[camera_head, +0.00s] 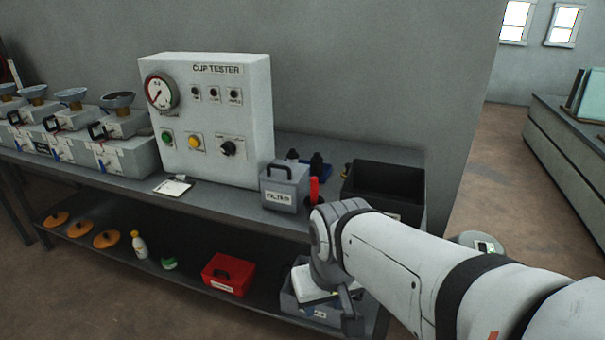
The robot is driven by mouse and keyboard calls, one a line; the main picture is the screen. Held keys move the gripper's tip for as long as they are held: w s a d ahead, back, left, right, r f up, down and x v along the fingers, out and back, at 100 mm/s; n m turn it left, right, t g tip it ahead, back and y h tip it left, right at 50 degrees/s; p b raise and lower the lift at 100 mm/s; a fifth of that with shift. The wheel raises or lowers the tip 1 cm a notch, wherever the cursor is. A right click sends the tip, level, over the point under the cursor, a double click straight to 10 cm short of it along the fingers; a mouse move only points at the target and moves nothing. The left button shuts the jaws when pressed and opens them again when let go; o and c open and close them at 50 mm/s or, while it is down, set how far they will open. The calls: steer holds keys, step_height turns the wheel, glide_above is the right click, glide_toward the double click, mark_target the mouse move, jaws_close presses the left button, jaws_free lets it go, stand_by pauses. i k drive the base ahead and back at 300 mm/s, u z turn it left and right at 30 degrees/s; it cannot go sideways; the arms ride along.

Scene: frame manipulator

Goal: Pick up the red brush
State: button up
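A slim upright red object (314,189), which looks like the brush's handle, stands on the bench top just right of the grey FILTER box (284,187). Its lower end is hard to make out. My gripper (349,308) hangs down from my white arm in front of the bench, below and slightly right of the red object and apart from it. The gripper is near the lower-shelf bin, and its fingers are too unclear to tell whether they are open or shut.
A black open bin (385,187) stands right of the red object, with dark bottles (316,163) behind. The large CUP TESTER panel (212,120) stands left. The lower shelf holds a red box (228,273) and a grey bin (308,308).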

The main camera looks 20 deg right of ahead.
mark_target(314, 180)
steer(key=i, duration=1)
steer(key=z, duration=0.05)
